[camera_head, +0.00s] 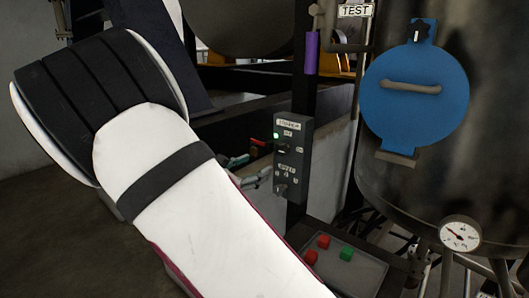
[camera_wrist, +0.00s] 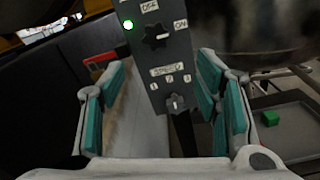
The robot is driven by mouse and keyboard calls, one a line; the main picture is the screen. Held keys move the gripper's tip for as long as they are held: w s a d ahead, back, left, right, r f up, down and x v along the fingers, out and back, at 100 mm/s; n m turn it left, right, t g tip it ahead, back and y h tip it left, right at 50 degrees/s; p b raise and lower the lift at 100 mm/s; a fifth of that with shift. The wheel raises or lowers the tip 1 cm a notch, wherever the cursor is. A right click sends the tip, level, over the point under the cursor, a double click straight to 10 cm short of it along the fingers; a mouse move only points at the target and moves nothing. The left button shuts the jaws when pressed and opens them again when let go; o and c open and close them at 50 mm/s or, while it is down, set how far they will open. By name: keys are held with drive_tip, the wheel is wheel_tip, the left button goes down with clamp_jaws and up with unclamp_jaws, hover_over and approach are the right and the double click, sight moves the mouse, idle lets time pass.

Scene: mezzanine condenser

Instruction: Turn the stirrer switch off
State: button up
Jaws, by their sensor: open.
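The grey stirrer switch box (camera_head: 306,160) is fixed to a dark post, right of my arm in the head view. In the wrist view its upper black knob, the stirrer switch (camera_wrist: 156,37), sits between OFF and ON labels. Its white mark appears to point right, towards ON. A green lamp (camera_wrist: 128,25) beside it is lit. Below is a speed knob (camera_wrist: 175,102) with numbered positions. My gripper (camera_wrist: 162,68) is open and empty, its teal-padded fingers on either side of the box's lower part. In the head view my arm hides most of the gripper.
A tray (camera_head: 365,270) with red and green blocks lies below the box. A large dark tank with a blue hatch (camera_head: 415,110) and a pressure gauge (camera_head: 460,235) stands right. A purple-handled lever (camera_head: 311,53) is above the box.

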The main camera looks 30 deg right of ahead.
sight(279, 152)
drive_tip(key=x, duration=1.3)
drive_tip(key=shift+w+d+r, duration=0.15)
drive_tip(key=shift+w, duration=0.3)
drive_tip(key=shift+c, duration=0.2)
drive_tip(key=c, duration=1.1)
